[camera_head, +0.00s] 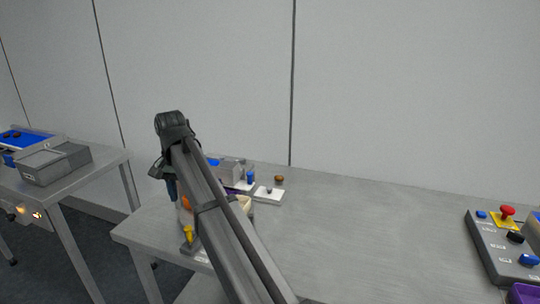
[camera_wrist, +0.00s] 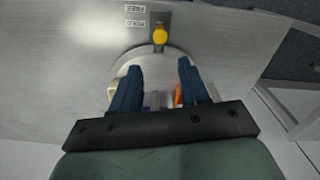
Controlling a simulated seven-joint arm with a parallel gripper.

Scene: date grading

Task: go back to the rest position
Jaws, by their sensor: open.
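My gripper shows in the wrist view (camera_wrist: 158,82) with its two dark blue fingers apart and nothing between their tips. Below it is a round grey plate (camera_wrist: 122,62) on the table, with a yellow knob (camera_wrist: 160,36) at its edge by a label that reads HOLD and FREE. In the head view my arm reaches out over the left part of the table, and my gripper's fingers (camera_head: 171,188) point down there. The yellow knob (camera_head: 188,234) stands just below them. My arm hides much of what lies behind it, including most of the plate.
A white plate (camera_head: 268,195) with a small dark knob and a brown round thing (camera_head: 279,178) lie right of my arm. A control box with a red button (camera_head: 507,211) stands far right. A side table holds a grey box (camera_head: 55,163). The table's middle (camera_head: 370,235) is clear.

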